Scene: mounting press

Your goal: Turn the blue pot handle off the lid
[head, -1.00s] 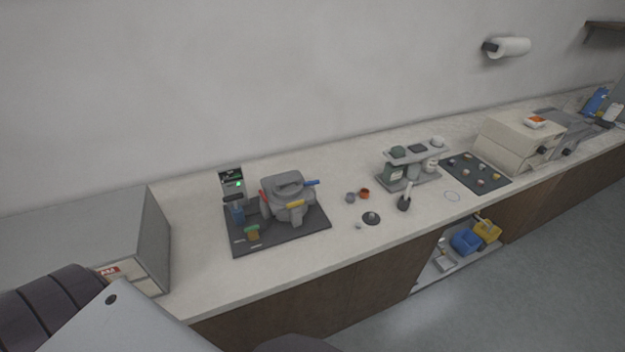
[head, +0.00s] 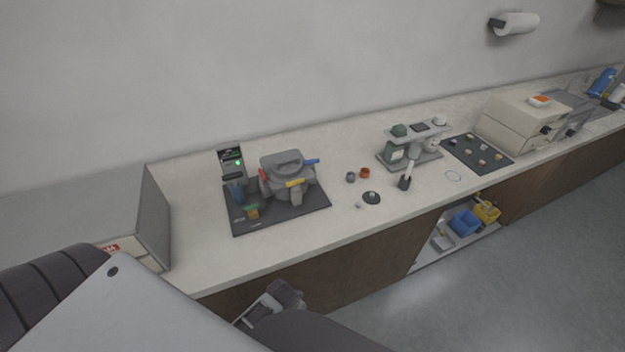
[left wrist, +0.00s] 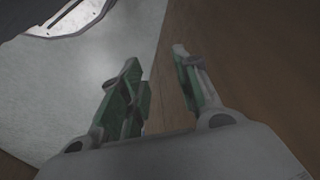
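The grey pot (head: 275,186) stands on a dark mat (head: 302,211) on the counter, with its grey lid (head: 284,160) on top. The blue handle (head: 312,161) sticks out to the right at lid height. A yellow handle (head: 295,183) is at the front, and a red one (head: 264,175) at the left. My left gripper (head: 252,312) appears low in front of the cabinet, well below and apart from the pot. In the left wrist view my left gripper (left wrist: 160,75) has its fingers spread with nothing between them. My right gripper is not seen.
A control box (head: 231,164) with a green light stands left of the pot. Small cups (head: 364,173), a black knobbed disc (head: 372,197) and a grey-green stand (head: 412,150) are to the right. The wooden cabinet front (left wrist: 240,60) is close to my left fingers.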

